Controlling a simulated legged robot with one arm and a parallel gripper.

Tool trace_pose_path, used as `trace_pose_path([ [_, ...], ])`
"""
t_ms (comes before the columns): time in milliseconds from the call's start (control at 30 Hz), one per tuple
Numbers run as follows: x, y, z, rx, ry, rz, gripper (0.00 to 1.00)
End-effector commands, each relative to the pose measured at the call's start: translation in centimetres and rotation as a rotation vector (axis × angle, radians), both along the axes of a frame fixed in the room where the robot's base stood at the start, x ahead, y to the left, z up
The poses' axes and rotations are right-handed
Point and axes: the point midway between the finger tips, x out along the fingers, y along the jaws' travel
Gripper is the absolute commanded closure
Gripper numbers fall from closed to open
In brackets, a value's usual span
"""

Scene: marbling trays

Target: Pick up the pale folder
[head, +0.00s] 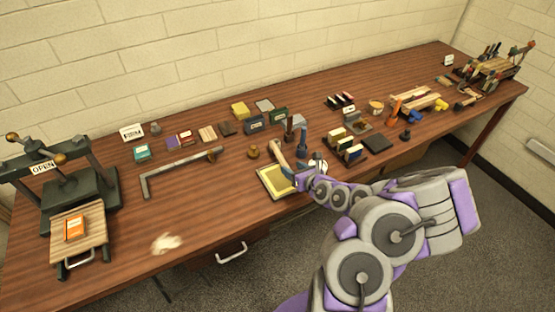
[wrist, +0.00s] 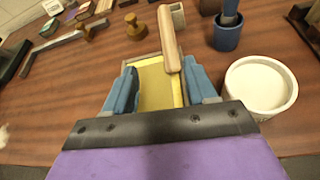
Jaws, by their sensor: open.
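The pale folder (wrist: 171,40) is a long tan strip with rounded ends. In the wrist view it lies just ahead of my gripper (wrist: 162,80), its near end reaching between the blue fingertips, closer to the right one. My gripper is open, with a gap beside the folder. In the head view the folder (head: 279,156) slants over the far right part of a yellow framed tray (head: 273,184); my gripper (head: 299,180) is at its near end. The tray (wrist: 150,82) also shows beneath the fingers. I cannot tell whether a finger touches the folder.
A white tub (wrist: 260,88) stands close right of my gripper, with a blue cup (wrist: 228,36) behind it. A wooden knob (head: 253,152) and a metal square (head: 165,172) lie left. A press (head: 75,190) stands far left. The table's front left is mostly clear.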

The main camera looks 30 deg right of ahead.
Motion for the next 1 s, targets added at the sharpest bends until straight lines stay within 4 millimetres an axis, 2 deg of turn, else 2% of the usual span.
trace_pose_path([
  [400, 4.9, 0.2, -2.4, -0.005, 0.002, 0.002, 0.44],
  [767, 7.0, 0.5, -2.9, -0.004, 0.001, 0.001, 0.44],
  [1000, 9.8, 0.3, -3.6, -0.003, 0.0, 0.002, 0.44],
])
